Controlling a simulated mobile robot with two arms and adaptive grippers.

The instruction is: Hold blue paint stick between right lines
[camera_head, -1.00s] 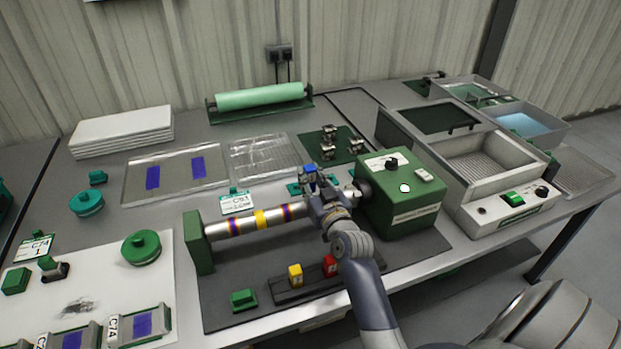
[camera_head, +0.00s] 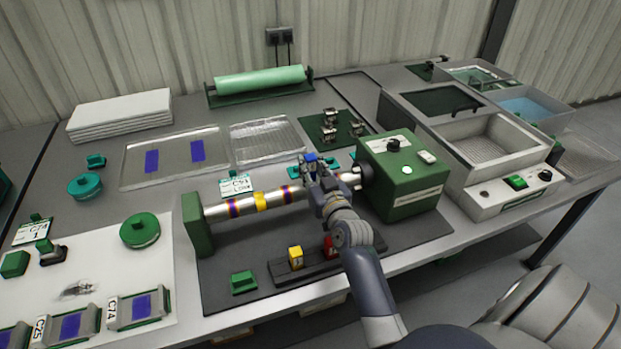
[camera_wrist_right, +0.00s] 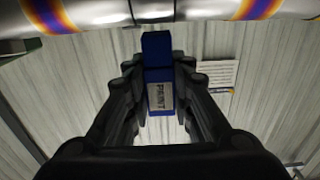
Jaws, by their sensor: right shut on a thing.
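The blue paint stick (camera_head: 310,157) is in my right gripper (camera_head: 316,172). In the right wrist view the blue stick (camera_wrist_right: 157,75) stands between the black fingers of the gripper (camera_wrist_right: 158,95), which is shut on it, and bears a pale printed label. A shiny metal roller (camera_head: 245,207) with purple, orange and yellow bands lies across the bench. In the wrist view the roller (camera_wrist_right: 155,10) crosses the top, with one coloured band left and one right of the stick's end. The end is close to the roller; I cannot tell whether they touch. My left gripper is out of view.
A green motor box (camera_head: 405,185) stands right of the roller and a green end support (camera_head: 197,225) left. A dark rack (camera_head: 320,266) in front holds a yellow block (camera_head: 295,256) and a red block (camera_head: 329,243), partly hidden by my arm. A label card (camera_head: 236,185) stands behind the roller.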

